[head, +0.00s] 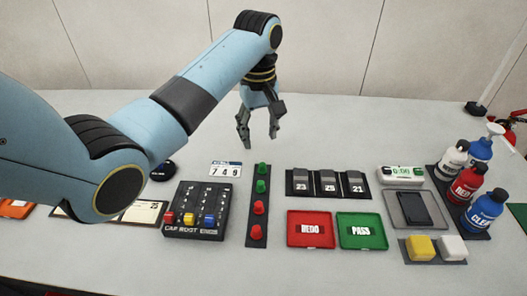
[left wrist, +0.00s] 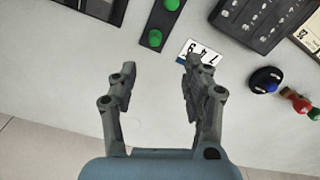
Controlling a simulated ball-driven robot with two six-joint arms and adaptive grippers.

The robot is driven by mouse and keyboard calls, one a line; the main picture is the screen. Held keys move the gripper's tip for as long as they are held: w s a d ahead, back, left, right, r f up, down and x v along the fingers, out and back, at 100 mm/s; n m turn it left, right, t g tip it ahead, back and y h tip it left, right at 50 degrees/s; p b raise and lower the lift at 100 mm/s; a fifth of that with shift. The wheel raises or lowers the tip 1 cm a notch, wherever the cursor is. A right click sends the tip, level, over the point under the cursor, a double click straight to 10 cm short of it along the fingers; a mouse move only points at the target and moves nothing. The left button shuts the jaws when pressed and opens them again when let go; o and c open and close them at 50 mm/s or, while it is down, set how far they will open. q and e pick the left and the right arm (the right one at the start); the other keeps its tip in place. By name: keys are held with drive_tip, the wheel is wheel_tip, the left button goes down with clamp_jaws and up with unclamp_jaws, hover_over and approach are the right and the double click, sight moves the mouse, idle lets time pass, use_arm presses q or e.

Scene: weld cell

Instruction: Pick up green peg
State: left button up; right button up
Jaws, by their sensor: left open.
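Two green pegs stand in a dark strip on the table. The far green peg (head: 262,168) is at the strip's far end, and the near green peg (head: 261,186) is just in front of it. In the left wrist view the far green peg (left wrist: 155,38) and the near green peg (left wrist: 171,4) show at the top, beyond the fingertips. My left gripper (head: 259,138) is open and empty, pointing down beyond the strip's far end. Its two spread fingers (left wrist: 159,68) also show in the left wrist view, apart from the pegs. My right gripper is not in view.
Two red pegs (head: 258,207) share the strip. A number card (head: 225,169) and a dark control box (head: 195,211) lie left of it. Red (head: 311,243) and green (head: 361,244) trays and several bottles (head: 466,184) stand right. The table's far part (head: 360,120) is clear.

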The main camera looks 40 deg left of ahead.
sight(262, 164)
use_arm(q)
wheel_tip(262, 164, down, 4)
drive_tip(key=shift+f, duration=0.25)
drive_tip(key=shift+w+f, duration=0.1)
drive_tip(key=shift+f, duration=0.2)
drive_tip(key=f, duration=0.4)
drive_tip(key=shift+w+d+f, duration=0.15)
drive_tip(key=shift+w+f, duration=0.1)
drive_tip(key=shift+w, duration=0.05)
drive_tip(key=shift+f, duration=0.45)
drive_tip(key=c, duration=0.9)
drive_tip(key=shift+c, duration=0.3)
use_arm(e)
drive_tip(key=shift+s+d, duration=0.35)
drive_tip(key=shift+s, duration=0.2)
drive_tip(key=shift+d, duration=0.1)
